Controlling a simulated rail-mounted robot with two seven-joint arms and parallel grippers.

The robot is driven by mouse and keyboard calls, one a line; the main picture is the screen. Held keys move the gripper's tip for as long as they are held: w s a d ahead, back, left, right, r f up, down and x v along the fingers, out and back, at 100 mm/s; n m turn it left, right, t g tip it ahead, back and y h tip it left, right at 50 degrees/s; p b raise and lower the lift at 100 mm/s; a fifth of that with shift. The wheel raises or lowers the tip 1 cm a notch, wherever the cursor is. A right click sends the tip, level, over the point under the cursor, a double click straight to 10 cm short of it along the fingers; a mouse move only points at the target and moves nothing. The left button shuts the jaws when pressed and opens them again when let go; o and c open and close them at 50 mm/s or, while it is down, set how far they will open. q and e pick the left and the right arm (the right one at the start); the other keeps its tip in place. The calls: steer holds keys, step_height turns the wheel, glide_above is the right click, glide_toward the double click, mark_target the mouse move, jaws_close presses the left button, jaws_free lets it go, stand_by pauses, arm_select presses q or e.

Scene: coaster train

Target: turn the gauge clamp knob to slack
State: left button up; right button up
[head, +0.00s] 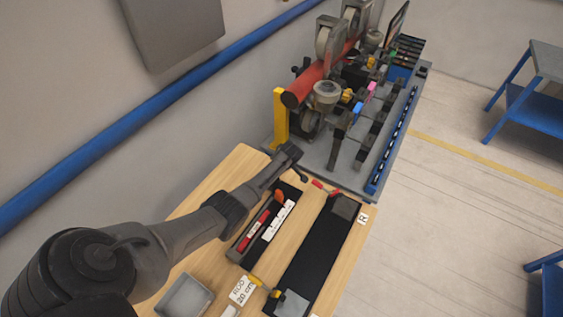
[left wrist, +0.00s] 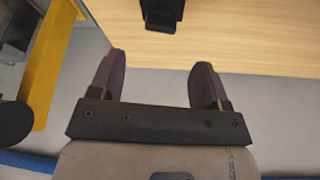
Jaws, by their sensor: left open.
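I cannot tell for certain which part is the gauge clamp knob. An orange knob-like part (head: 280,196) sits at the far end of a narrow black tray (head: 237,254) on the wooden bench. My left gripper (head: 297,166) is near the bench's far edge, beyond that tray and apart from it. In the left wrist view its two dark fingers (left wrist: 155,82) are spread, with nothing between them. A black part (left wrist: 162,12) lies on the bench ahead of the fingers there. My right gripper is in neither view.
A red tool (head: 256,230) and a white ruler (head: 278,220) lie in the tray. A long black mat (head: 312,245) has a red-handled part (head: 322,188) at its far end. A yellow post (head: 281,118) and a machine with a red tube (head: 318,75) stand beyond the bench.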

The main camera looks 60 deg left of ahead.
arm_select(q)
steer(key=v, duration=0.6)
steer(key=shift+r, duration=0.1)
stand_by(0.5)
